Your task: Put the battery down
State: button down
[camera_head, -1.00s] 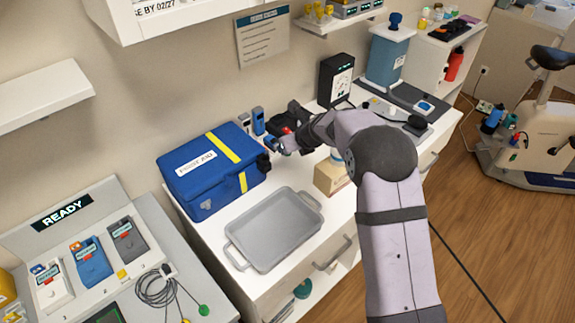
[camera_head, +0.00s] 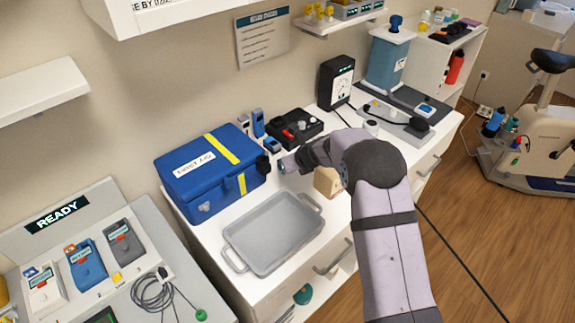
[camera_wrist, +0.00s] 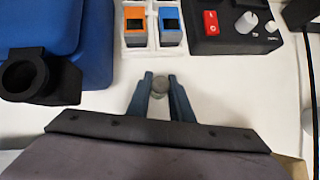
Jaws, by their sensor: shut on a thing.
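The battery (camera_wrist: 159,86) shows in the wrist view as a small round grey end between the two blue-grey fingertips. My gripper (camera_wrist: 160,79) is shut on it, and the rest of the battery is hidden. In the head view my gripper (camera_head: 284,165) is over the white counter, right of the blue first aid bag and behind the grey tray's far end. The battery is too small to make out clearly there.
A grey tray (camera_head: 272,238) lies on the white counter. The blue first aid bag (camera_head: 205,178) stands left. A black box with a red switch (camera_head: 296,126) and small upright devices (camera_head: 258,123) stand behind. A tan block (camera_head: 327,183) is close on the right.

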jog(key=shift+f, duration=0.2)
jog(key=c, duration=1.6)
grip_release()
jog(key=shift+r, duration=0.1)
jog(key=shift+r, duration=0.15)
jog(key=shift+s+d+r, duration=0.15)
jog(key=shift+s+r, duration=0.05)
jog(key=shift+r, duration=0.15)
jog(key=b+v, duration=0.1)
jog(key=v, duration=1)
jog(key=shift+s, duration=0.1)
